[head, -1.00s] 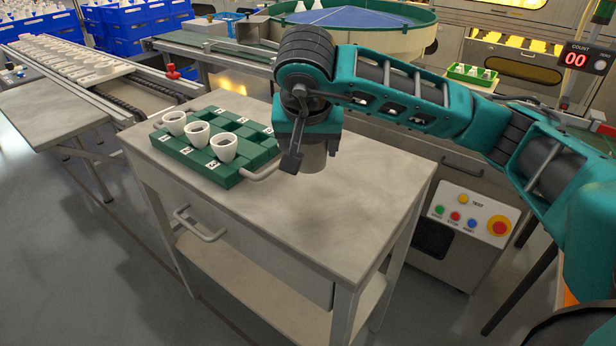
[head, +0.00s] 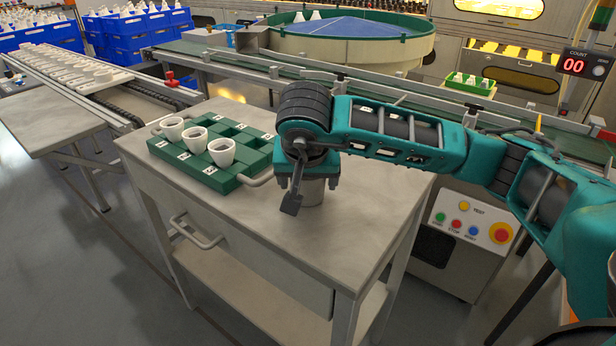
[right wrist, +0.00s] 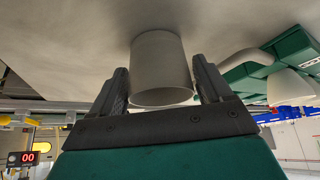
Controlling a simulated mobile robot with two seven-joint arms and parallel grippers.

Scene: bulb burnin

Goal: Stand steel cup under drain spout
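The steel cup (head: 313,191) is a plain grey cylinder at the right part of the grey worktable's top. In the right wrist view, which is upside down, the cup (right wrist: 162,70) stands upright between the two fingers, its open rim facing me. The gripper (head: 300,190) hides the cup's upper part in the head view. The cup's base is close to the tabletop; I cannot tell whether it touches. I cannot make out a drain spout. My left gripper is out of view.
A green tray (head: 233,178) with three white cups (head: 221,152) sits on the worktable (head: 330,238), left of the steel cup. Behind are a conveyor (head: 370,92) and a blue round turntable (head: 345,27). A button panel (head: 470,220) stands right. The table's front is clear.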

